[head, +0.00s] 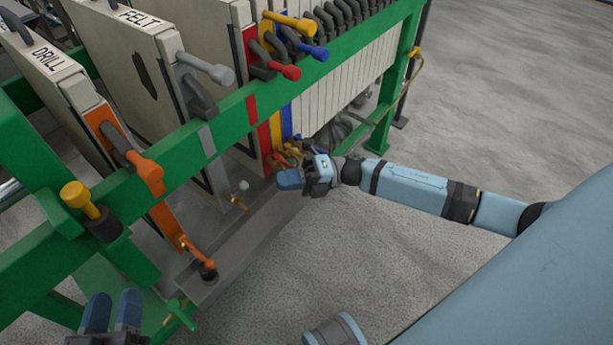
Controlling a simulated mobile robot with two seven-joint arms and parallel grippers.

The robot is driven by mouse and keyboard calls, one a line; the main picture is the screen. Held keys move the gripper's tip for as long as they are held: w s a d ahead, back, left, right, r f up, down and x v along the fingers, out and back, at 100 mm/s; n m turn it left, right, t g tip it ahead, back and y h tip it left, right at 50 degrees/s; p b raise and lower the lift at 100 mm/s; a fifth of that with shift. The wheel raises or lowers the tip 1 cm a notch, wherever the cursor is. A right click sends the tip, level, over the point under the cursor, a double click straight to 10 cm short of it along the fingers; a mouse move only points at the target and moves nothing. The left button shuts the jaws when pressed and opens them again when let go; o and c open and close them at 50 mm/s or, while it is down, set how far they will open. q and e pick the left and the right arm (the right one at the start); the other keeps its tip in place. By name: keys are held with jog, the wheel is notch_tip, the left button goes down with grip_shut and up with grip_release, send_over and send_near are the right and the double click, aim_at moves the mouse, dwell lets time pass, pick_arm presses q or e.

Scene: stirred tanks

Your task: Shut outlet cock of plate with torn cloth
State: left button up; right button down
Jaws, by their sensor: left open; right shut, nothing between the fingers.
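The plate labelled FELT (125,45) has a dark ragged tear in its pale cloth (143,76). It carries a grey handle (207,67) on top and a grey stripe (207,142) on the rail below. Under that stripe sits a small brass cock (237,203) with a pale grey knob (243,185) standing up above the trough. My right gripper (290,179) is shut and empty, a little right of this knob and apart from it in the picture, its fingers pointing left. My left gripper (112,310) is open and empty at the bottom left.
The plate labelled DRILL (50,65) has an orange handle (146,172) and an orange cock (198,250). Red, yellow and blue cocks (290,155) crowd behind my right gripper. A green rail (240,100) runs above the grey trough (255,225). The floor at right is open.

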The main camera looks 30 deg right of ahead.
pick_arm(q)
jog(key=shift+s+d+r+t+h+b, duration=0.1)
jog(key=shift+d+r+t+h+b, duration=0.1)
jog(key=shift+r, duration=0.25)
jog(key=shift+d+r+t+h+b, duration=0.1)
jog(key=shift+r+t+h+b, duration=0.1)
jog(key=shift+r, duration=0.25)
pick_arm(e)
jog(key=x, duration=0.5)
jog(key=shift+a, duration=0.35)
pick_arm(q)
jog(key=f+p, duration=0.1)
jog(key=f, duration=0.1)
jog(key=a+f+g+y+p, duration=0.1)
jog(key=shift+a+f+g+y, duration=0.1)
jog(key=shift+f+g+y, duration=0.2)
jog(key=shift+f, duration=0.1)
pick_arm(e)
jog(key=shift+w+a+r+m, duration=0.35)
jog(key=shift+a+m, duration=0.05)
